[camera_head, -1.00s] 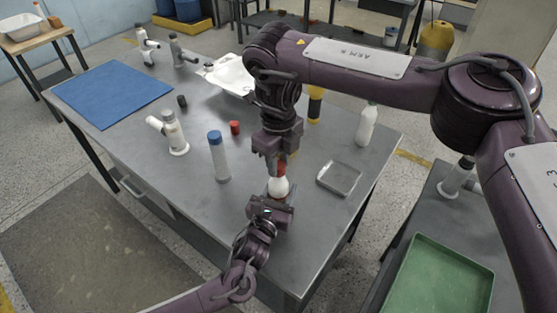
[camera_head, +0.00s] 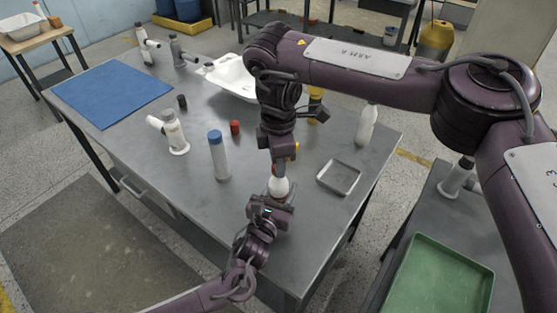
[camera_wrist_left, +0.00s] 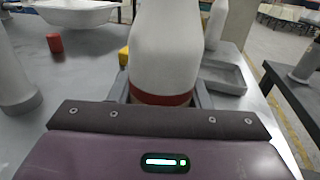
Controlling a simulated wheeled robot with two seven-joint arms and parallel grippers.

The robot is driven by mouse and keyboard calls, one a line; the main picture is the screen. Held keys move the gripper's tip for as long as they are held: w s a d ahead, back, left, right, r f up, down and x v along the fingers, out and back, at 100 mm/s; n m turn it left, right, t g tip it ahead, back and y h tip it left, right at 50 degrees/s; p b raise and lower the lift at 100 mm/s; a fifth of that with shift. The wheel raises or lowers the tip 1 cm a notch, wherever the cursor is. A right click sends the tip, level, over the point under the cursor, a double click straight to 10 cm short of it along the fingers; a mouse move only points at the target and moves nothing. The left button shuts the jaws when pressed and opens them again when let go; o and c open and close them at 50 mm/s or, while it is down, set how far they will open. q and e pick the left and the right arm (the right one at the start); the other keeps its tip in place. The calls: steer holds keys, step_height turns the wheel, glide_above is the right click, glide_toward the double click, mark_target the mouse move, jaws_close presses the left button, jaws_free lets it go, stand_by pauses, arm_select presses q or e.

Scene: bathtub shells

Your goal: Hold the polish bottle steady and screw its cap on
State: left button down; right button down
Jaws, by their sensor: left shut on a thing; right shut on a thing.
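The white polish bottle (camera_head: 279,187) stands upright near the front of the grey table (camera_head: 200,205). My left gripper (camera_head: 274,203) is shut around its lower body from the front. In the left wrist view the white bottle (camera_wrist_left: 166,50) shows a red band (camera_wrist_left: 160,98) between the jaws; its top is out of frame. My right gripper (camera_head: 281,163) points down from above and is shut on the cap at the bottle's top. The jaws hide most of the cap, with only a little red showing, so I cannot tell how far it is seated.
A blue-capped bottle (camera_head: 219,160) and a loose red cap (camera_head: 235,127) stand to the left. A shallow grey tray (camera_head: 325,183) lies to the right, with a white bottle (camera_head: 366,127) behind it. A blue mat (camera_head: 112,95) covers the far left; the front left tabletop is clear.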

steer(key=shift+m, duration=0.3)
steer(key=c, duration=1.1)
jaws_free()
steer(key=shift+o, duration=0.2)
steer(key=shift+r, duration=0.1)
step_height(320, 180, up, 12)
arm_select(q)
steer(key=c, duration=0.7)
jaws_free()
steer(key=shift+s, duration=0.1)
